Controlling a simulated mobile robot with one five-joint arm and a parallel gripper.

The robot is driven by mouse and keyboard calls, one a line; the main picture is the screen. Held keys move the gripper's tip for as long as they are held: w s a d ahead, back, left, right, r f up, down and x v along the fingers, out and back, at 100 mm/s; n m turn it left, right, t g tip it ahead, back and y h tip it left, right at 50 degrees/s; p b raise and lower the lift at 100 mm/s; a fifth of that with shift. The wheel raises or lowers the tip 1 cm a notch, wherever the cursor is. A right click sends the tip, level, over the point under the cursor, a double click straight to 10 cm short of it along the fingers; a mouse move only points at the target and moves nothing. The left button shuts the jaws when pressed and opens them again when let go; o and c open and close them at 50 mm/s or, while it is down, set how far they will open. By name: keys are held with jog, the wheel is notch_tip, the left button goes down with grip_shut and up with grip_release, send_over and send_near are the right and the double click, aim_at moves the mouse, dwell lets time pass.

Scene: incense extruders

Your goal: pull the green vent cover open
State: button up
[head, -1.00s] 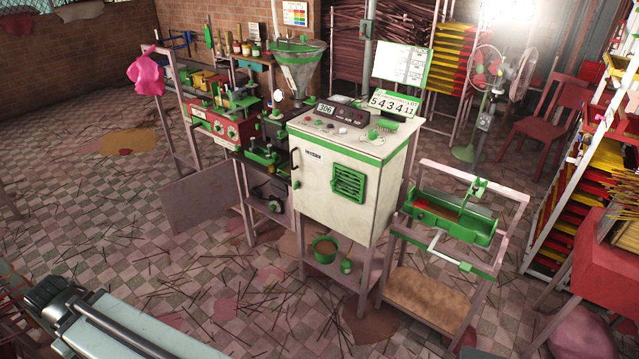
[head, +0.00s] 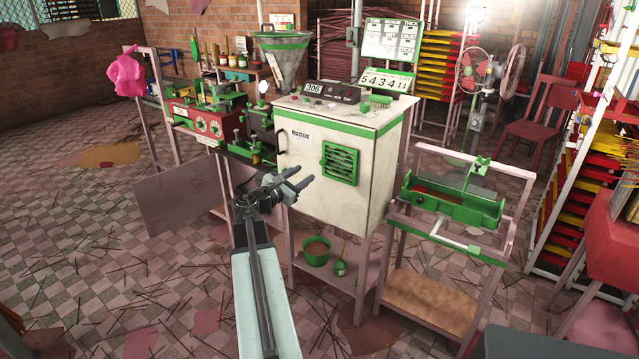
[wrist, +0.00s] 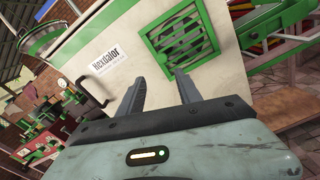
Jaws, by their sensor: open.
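The green vent cover (head: 340,163) is a slatted panel on the front of the white cabinet (head: 360,206). It looks shut against the cabinet face, and it also shows in the wrist view (wrist: 182,38). My gripper (head: 301,179) is open and empty, in front of the cabinet, left of and slightly below the vent cover in the head view. In the wrist view my gripper (wrist: 162,88) has its two fingers apart, pointing toward the cabinet face just below the cover. No contact with the cover shows.
A dark door handle (head: 282,145) is on the cabinet's left edge. A green trough (head: 452,203) stands on a frame to the right. Red machines (head: 198,121) are at the left. A green bowl (head: 316,251) sits on the shelf below. Thin sticks litter the floor.

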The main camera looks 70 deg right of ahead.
aim_at(321, 164)
jog(key=shift+n, duration=0.3)
jog(key=x, duration=0.6)
jog(key=s+r+x, duration=0.1)
jog(key=x, duration=0.2)
jog(key=shift+a, duration=0.1)
jog(key=shift+f, duration=0.1)
grip_shut()
dwell(0.9)
